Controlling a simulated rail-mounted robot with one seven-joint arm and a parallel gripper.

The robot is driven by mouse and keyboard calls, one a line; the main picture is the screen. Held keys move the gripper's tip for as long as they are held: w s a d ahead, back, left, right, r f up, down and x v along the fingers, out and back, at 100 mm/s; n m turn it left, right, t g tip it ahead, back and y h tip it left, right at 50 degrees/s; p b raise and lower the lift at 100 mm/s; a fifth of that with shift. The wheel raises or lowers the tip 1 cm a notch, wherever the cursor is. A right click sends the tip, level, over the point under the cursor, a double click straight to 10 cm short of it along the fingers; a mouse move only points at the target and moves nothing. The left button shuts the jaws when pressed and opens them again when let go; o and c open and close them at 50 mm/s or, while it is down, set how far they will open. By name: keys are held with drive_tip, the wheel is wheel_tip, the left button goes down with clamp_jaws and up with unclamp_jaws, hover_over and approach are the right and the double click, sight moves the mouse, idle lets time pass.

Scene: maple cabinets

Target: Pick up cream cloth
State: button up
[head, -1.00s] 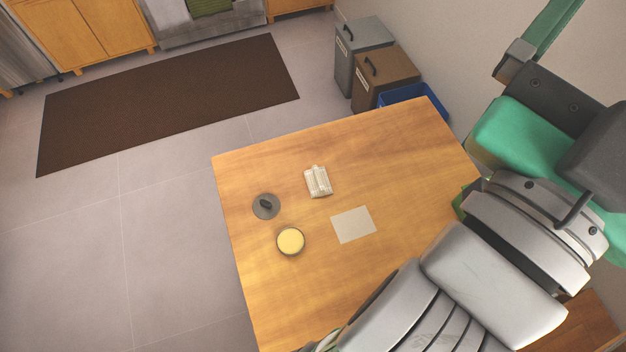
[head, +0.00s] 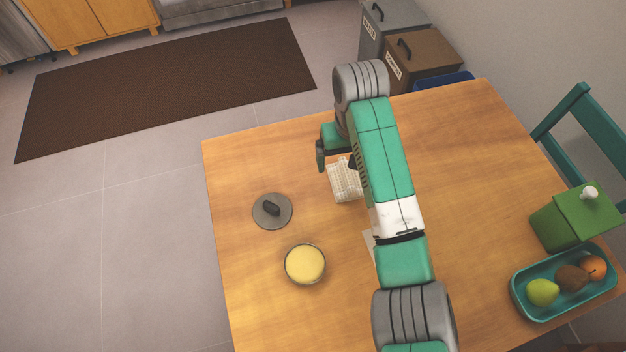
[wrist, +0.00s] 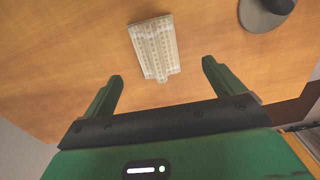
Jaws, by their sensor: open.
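The cream cloth (head: 345,183) lies folded on the wooden table, partly hidden behind my arm in the head view. In the wrist view the cloth (wrist: 154,48) shows whole, pale with a woven grid pattern and a raised fold along its middle. My gripper (wrist: 161,72) is open and empty, its two green fingers spread apart. The cloth lies beyond the fingertips, roughly centred between them and not touched. In the head view my gripper is at the cloth's far side, above the table, its fingers mostly hidden by the arm.
A grey lid (head: 272,211) and a round pot with yellow contents (head: 305,264) stand left of my arm. A pale flat sheet (head: 370,245) is mostly hidden under the arm. A teal fruit tray (head: 520,297) and a green box (head: 570,218) are at the right.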

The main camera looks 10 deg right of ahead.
sight(348, 175)
drive_tip(key=f, duration=0.2)
drive_tip(key=f+b, duration=0.1)
drive_tip(key=f, duration=0.2)
drive_tip(key=f+b, duration=0.1)
drive_tip(key=f, duration=0.1)
drive_tip(key=shift+s+d+f, duration=0.25)
drive_tip(key=shift+d+f, duration=0.1)
drive_tip(key=shift+f, duration=0.05)
drive_tip(key=c, duration=1.1)
